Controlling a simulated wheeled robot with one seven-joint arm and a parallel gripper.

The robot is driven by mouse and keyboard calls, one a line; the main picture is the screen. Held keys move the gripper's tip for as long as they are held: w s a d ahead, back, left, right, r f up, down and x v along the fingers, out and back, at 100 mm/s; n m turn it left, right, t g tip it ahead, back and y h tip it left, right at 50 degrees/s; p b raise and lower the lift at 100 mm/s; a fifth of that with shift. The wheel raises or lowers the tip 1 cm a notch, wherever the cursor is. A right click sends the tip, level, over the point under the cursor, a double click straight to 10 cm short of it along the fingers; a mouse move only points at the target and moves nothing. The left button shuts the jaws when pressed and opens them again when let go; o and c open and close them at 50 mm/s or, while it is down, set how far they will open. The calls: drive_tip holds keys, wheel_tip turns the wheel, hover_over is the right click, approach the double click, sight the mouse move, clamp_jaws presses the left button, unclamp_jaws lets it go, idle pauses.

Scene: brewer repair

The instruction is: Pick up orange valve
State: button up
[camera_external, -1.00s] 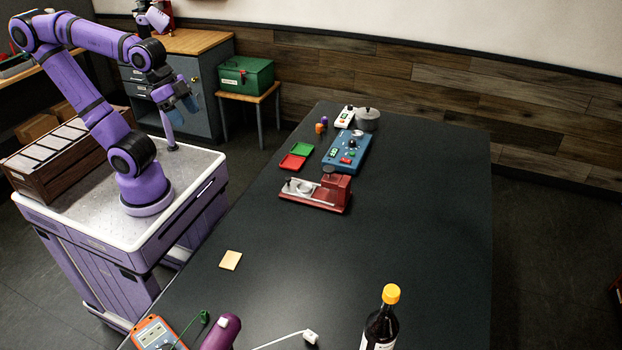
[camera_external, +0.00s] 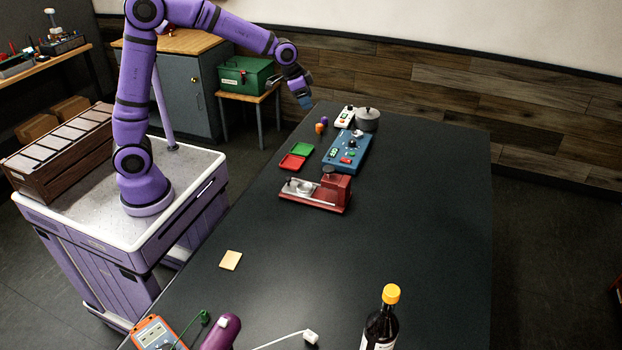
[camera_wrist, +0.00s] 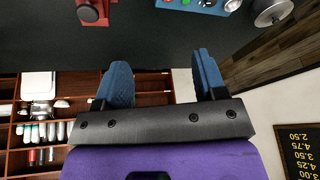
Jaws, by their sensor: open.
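A small orange piece (camera_external: 319,128), which looks like the orange valve, stands at the far left edge of the dark table (camera_external: 420,240). A small purple piece (camera_external: 323,120) is right beside it. My gripper (camera_external: 304,99) is raised near the table's far left corner and appears in the picture just above and left of the orange piece. In the wrist view my gripper (camera_wrist: 163,80) shows two blue fingers spread apart with nothing between them. I cannot make out the orange piece in the wrist view.
A red machine (camera_external: 342,192) stands closer. The table's middle is mostly clear; a bottle (camera_external: 381,325) stands in front.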

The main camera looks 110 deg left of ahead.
drive_tip(key=s+a+f+n, duration=0.1)
drive_tip(key=a+f, duration=0.4)
drive_tip(key=a, duration=0.4)
drive_tip(key=s+a+f+n, duration=0.1)
drive_tip(key=s+a+f, duration=0.1)
drive_tip(key=a+f, duration=0.5)
drive_tip(key=n, duration=0.1)
approach(319, 125)
drive_tip(key=shift+y, duration=0.3)
drive_tip(key=shift+x, duration=5.55)
drive_tip(key=shift+s+d, duration=0.1)
drive_tip(key=shift+d, duration=0.05)
drive_tip(key=c, duration=1.1)
drive_tip(key=shift+r, duration=0.1)
